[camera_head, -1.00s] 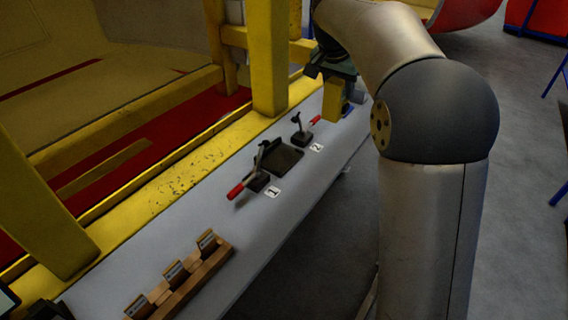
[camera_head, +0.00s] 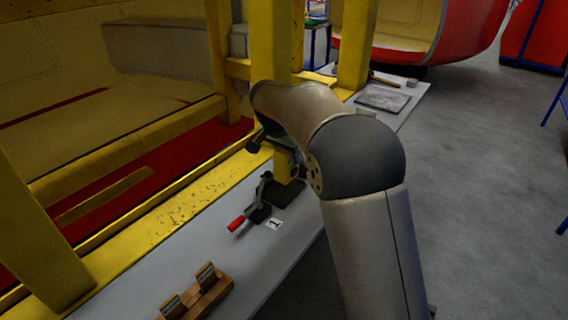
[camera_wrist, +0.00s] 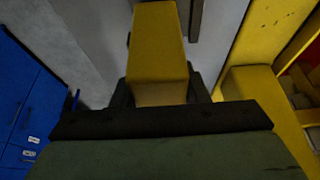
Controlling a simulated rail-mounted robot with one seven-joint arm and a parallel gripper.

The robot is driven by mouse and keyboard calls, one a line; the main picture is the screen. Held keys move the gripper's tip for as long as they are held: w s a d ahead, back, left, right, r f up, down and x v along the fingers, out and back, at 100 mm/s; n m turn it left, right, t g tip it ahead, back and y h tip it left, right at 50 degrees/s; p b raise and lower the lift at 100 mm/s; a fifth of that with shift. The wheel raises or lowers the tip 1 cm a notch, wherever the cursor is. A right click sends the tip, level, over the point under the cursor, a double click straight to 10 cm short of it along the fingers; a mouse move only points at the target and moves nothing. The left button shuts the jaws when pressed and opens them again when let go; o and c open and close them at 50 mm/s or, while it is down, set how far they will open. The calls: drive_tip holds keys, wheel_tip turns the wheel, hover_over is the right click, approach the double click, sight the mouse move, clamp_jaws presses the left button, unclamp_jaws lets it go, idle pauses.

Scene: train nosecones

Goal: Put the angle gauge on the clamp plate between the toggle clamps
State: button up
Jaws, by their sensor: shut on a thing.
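The angle gauge, a yellow block (camera_wrist: 158,45), is held between the dark fingers of my gripper (camera_wrist: 160,92) in the wrist view. In the head view the yellow gauge (camera_head: 291,167) hangs below my gripper (camera_head: 284,150), which is partly hidden by my arm. It appears over or just behind the far edge of the dark clamp plate (camera_head: 284,196); whether it touches is unclear. The toggle clamp with the red handle (camera_head: 262,196) stands at the plate's left, beside a label marked 1 (camera_head: 274,224). The second toggle clamp is hidden behind my arm.
A wooden rack (camera_head: 205,296) with upright pieces stands on the grey bench (camera_head: 170,258) at the front. Yellow beams (camera_head: 215,190) run along the bench's left side. A flat grey plate (camera_head: 382,99) lies at the bench's far end.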

drive_tip(key=shift+a+f, duration=0.35)
drive_tip(key=shift+f, duration=0.05)
drive_tip(key=shift+a+f, duration=0.15)
drive_tip(key=shift+f, duration=1.5)
drive_tip(key=shift+f, duration=0.2)
drive_tip(key=o, duration=1.1)
drive_tip(key=shift+o, duration=0.2)
